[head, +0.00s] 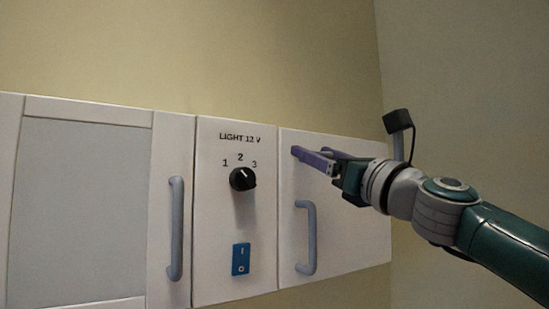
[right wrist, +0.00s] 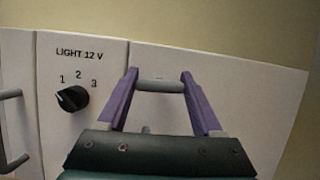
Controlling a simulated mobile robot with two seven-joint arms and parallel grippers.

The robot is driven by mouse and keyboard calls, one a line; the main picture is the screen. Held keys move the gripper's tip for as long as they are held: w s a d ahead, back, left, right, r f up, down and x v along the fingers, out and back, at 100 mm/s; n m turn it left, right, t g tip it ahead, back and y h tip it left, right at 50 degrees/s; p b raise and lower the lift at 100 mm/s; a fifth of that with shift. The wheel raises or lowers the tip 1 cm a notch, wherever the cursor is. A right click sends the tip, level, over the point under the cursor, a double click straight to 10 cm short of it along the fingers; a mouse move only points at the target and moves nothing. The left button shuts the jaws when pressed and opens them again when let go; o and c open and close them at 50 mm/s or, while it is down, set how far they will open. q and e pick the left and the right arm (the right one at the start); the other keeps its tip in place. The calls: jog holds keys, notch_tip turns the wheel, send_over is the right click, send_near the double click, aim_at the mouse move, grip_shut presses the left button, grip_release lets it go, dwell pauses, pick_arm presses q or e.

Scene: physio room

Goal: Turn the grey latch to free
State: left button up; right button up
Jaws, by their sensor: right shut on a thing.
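The grey latch (right wrist: 160,86) is a short bar lying about level across the upper part of the right cabinet door (right wrist: 235,85). In the right wrist view it spans the gap between the purple fingertips of my right gripper (right wrist: 160,80), which is shut on it. In the head view my right gripper (head: 315,155) reaches in from the right to the top of the same door (head: 350,225), and its fingers hide most of the latch. My left gripper is in neither view.
A grey bar handle (head: 311,238) sits below the latch on this door. To the left is a panel with a black knob (head: 242,179), labelled LIGHT 12 V, and a blue switch (head: 241,259). Another grey handle (head: 175,228) is on the left door.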

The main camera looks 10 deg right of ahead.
jog(key=n+g+y+b, duration=0.1)
jog(key=n+b, duration=0.1)
jog(key=n, duration=0.1)
jog(key=n+g+y+b, duration=0.1)
jog(key=n+b, duration=0.1)
jog(key=n, duration=0.1)
jog(key=n+y+b, duration=0.1)
jog(key=n+b, duration=0.1)
jog(key=n, duration=0.1)
jog(key=shift+f+g+y+b, duration=0.2)
jog(key=shift+g+y+b, duration=0.1)
jog(key=shift+g+y, duration=0.1)
jog(key=n+g+b, duration=0.1)
jog(key=n, duration=0.2)
jog(key=shift+r+n+y+b, duration=0.1)
jog(key=shift+n+y+b, duration=0.3)
jog(key=shift+r+n+g, duration=0.1)
jog(key=shift+n+g, duration=0.6)
jog(key=shift+n, duration=0.4)
jog(key=shift+n+g, duration=0.4)
jog(key=shift+n, duration=0.6)
jog(key=n+g+p, duration=0.1)
jog(key=n, duration=0.3)
jog(key=shift+a, duration=0.1)
jog(key=shift+n+g+h, duration=0.3)
jog(key=shift+p, duration=0.3)
jog(key=o, duration=1.4)
jog(key=shift+c, duration=0.2)
